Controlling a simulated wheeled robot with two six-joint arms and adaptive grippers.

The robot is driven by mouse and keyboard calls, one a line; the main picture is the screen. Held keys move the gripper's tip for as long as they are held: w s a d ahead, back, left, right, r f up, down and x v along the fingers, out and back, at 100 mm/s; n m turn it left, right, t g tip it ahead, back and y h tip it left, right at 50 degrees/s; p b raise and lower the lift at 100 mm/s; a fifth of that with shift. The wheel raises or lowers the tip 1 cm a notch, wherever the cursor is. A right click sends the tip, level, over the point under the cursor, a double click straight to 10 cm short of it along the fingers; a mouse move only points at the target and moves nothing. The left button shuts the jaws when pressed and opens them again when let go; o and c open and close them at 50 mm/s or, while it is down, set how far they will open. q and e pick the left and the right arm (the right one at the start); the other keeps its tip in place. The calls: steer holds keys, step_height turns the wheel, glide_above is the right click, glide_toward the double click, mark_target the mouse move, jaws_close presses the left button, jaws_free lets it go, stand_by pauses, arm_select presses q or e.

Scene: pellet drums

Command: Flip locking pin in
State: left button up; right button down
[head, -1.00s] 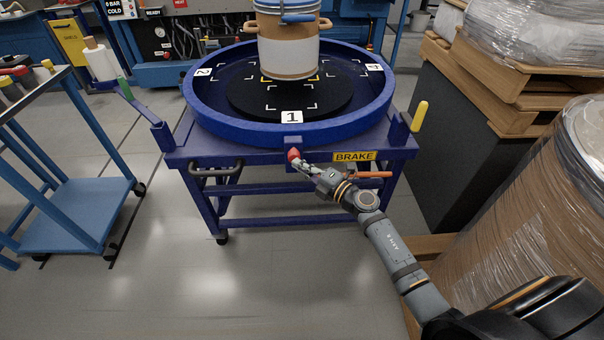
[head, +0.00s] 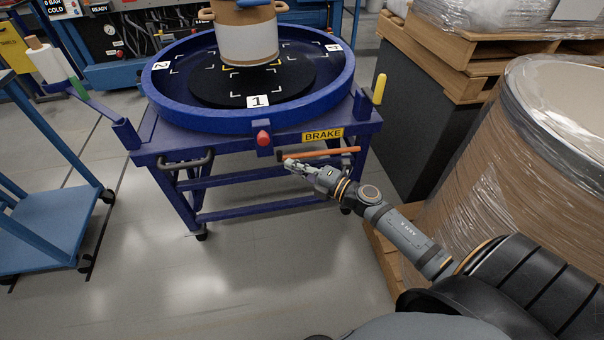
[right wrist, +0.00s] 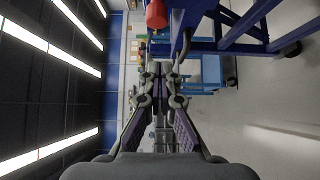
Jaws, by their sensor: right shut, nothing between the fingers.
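The locking pin shows as a red knob (head: 263,138) on a blue bracket at the front of the round blue turntable (head: 255,119), below the "1" label. How deep the pin sits cannot be told. The knob also shows at the top of the right wrist view (right wrist: 156,14). My right gripper (head: 288,163) is shut and empty, just below and right of the knob and apart from it. In the right wrist view its fingertips (right wrist: 160,70) are together. My left gripper is not in view.
An orange brake lever (head: 330,153) lies just beyond my right gripper, under the BRAKE label (head: 322,134). A drum (head: 247,40) stands on the turntable. A wrapped drum (head: 500,170) stands close on the right. A blue cart (head: 45,225) is at left. The floor in front is clear.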

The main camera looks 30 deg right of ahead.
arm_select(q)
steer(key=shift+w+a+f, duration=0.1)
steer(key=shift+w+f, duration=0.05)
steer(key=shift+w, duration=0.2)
arm_select(e)
steer(key=v, duration=0.3)
steer(key=shift+a+r, duration=0.15)
steer(key=shift+a, duration=0.05)
steer(key=shift+s+r, duration=0.1)
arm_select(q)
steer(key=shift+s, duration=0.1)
